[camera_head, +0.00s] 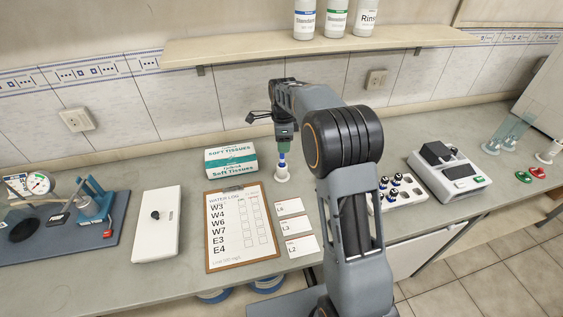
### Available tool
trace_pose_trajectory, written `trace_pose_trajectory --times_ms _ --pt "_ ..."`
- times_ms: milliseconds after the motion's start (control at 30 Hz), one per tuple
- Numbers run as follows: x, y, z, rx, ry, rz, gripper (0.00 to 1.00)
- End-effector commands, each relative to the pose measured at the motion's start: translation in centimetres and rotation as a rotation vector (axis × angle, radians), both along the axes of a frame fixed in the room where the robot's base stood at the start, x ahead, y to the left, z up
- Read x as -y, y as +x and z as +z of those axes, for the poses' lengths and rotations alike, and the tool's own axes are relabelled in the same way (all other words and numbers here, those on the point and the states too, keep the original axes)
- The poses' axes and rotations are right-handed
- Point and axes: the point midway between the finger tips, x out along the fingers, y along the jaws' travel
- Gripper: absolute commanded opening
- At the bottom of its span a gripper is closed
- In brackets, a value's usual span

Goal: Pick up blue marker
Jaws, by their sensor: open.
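The blue marker (282,160) stands upright in a small white holder (282,175) on the bench, just right of the tissue box. Only a short blue part of it shows. My gripper (283,147) is open and points down right above the marker, at its upper end. The fingers are small in this view, and I cannot tell whether they touch the marker or are around it.
A tissue box (231,159) stands close on the left. A clipboard (240,229) and label cards (288,208) lie in front. A white vial rack (402,191) and an instrument (449,172) are to the right. A shelf (240,50) with bottles hangs above.

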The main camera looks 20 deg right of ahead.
Motion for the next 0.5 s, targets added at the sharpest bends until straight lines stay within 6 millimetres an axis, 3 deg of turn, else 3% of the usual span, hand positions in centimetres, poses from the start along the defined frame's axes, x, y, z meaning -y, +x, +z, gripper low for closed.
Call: trace_pose_trajectory --times_ms 233,500 --pt "-0.2 0.0 -1.4 -0.001 0.000 0.003 0.49" --pt "-0.4 0.3 -4.9 -0.001 0.000 0.006 0.49"
